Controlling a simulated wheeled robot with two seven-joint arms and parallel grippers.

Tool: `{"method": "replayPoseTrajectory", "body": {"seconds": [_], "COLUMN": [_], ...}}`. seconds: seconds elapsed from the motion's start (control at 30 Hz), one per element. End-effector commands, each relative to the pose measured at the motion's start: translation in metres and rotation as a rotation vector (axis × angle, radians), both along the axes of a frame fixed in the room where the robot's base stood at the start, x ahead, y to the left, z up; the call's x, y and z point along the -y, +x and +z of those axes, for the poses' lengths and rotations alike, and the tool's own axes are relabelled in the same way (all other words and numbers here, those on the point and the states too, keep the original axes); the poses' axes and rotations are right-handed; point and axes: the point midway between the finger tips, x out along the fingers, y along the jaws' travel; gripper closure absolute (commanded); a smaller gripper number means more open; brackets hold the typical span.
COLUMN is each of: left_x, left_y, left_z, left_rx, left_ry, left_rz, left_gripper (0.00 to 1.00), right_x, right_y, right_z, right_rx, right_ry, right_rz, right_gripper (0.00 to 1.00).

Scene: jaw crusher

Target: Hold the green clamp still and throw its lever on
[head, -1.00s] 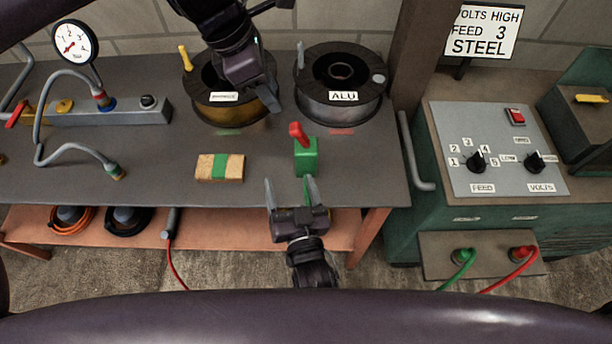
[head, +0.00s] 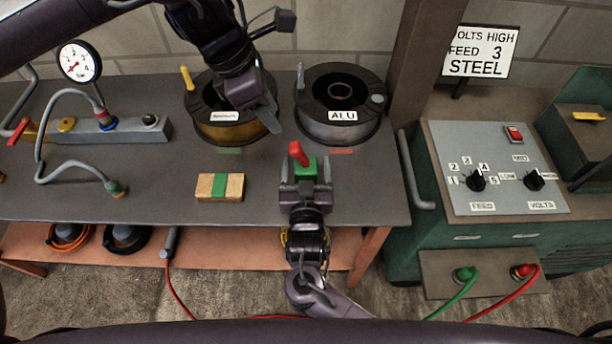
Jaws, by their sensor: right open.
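The green clamp (head: 308,168) stands on the grey bench near its front edge. Its red lever (head: 298,153) sticks up from the top and leans to the left. My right gripper (head: 305,172) is open, with one finger on each side of the green clamp; the gripper body hides the clamp's lower front. I cannot tell whether the fingers touch it. My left gripper (head: 272,122) hangs above the bench in front of the left spool, up and left of the lever. Whether its jaws are open is unclear from this angle.
A bronze-coloured wire spool (head: 205,127) and the ALU spool (head: 341,122) stand behind the clamp. A wooden block with a green band (head: 220,187) lies to the left. A gauge (head: 79,62) with hoses is at far left. A green welder (head: 500,170) stands right.

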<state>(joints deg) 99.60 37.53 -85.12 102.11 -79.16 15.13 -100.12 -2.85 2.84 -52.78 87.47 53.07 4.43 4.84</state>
Motion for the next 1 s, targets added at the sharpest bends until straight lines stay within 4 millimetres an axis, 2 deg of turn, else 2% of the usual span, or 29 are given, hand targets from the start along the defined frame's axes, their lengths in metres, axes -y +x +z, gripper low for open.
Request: {"method": "replayPoseTrajectory", "body": {"seconds": [0.27,0.73,0.87,1.0], "left_x": [0.0,0.0,-0.001,-0.006], "left_y": [0.0,0.0,0.0,0.0], "left_z": [0.0,0.0,-0.003,-0.018], "left_rx": [0.0,0.0,-0.012,-0.076], "left_ry": [0.0,0.0,-0.016,-0.131], "left_rz": [0.0,0.0,-0.003,-0.033], "left_gripper": [0.64,0.64,0.79,0.98], "right_x": [0.0,0.0,0.0,0.0], "right_y": [0.001,0.001,0.001,0.001], "right_z": [0.0,-0.001,-0.001,-0.001], "right_rx": [-0.001,-0.001,-0.001,-0.001], "right_ry": [0.0,0.0,0.0,0.0], "right_rz": [0.001,0.001,0.001,0.001], "right_gripper": [0.3,0.92,0.93,0.93]}}
